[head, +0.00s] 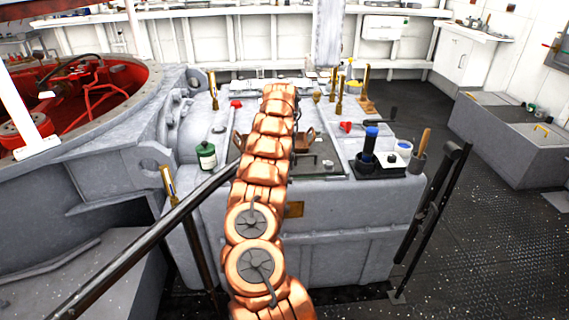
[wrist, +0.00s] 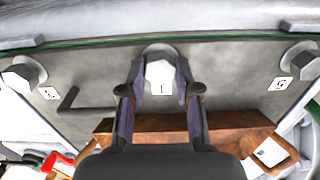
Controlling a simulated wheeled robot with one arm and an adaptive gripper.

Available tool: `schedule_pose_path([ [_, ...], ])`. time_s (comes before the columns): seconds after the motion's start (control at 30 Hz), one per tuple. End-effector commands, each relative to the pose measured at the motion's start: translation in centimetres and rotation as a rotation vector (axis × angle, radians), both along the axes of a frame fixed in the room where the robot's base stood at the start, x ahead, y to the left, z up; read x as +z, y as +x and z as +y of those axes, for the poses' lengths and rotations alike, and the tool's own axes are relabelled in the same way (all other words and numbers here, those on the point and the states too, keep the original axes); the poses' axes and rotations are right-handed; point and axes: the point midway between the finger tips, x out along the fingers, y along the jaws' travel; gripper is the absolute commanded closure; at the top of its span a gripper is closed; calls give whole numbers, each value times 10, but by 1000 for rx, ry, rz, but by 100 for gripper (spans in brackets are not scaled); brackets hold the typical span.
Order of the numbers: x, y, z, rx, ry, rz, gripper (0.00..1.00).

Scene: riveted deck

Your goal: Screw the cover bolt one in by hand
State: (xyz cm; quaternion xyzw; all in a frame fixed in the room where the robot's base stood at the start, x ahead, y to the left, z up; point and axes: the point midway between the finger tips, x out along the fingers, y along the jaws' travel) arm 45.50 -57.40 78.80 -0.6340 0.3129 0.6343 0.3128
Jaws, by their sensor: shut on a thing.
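In the wrist view my gripper (wrist: 161,76) has its two purple-padded fingers on either side of cover bolt one (wrist: 159,66), a pale hex-headed bolt, and is shut on it. A white tag marked 1 (wrist: 162,89) sits just below the head. The bolt stands near the far edge of the grey cover plate (wrist: 220,85), which has a green rim. The bolt's shank and hole are hidden, so I cannot tell how deep it sits. In the head view my own arm hides the gripper and bolt; part of the cover (head: 325,165) shows beside it.
Similar tagged bolts stand at left (wrist: 22,72) and right (wrist: 296,62). A dark bent tool (wrist: 85,107) lies left of the gripper.

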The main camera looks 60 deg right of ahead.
Motion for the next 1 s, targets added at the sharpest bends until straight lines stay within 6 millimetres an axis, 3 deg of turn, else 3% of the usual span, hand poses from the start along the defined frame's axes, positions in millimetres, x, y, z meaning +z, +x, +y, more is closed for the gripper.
schedule_pose_path([
  [1.0,4,-1,-1,-962,-2,-3,100],
])
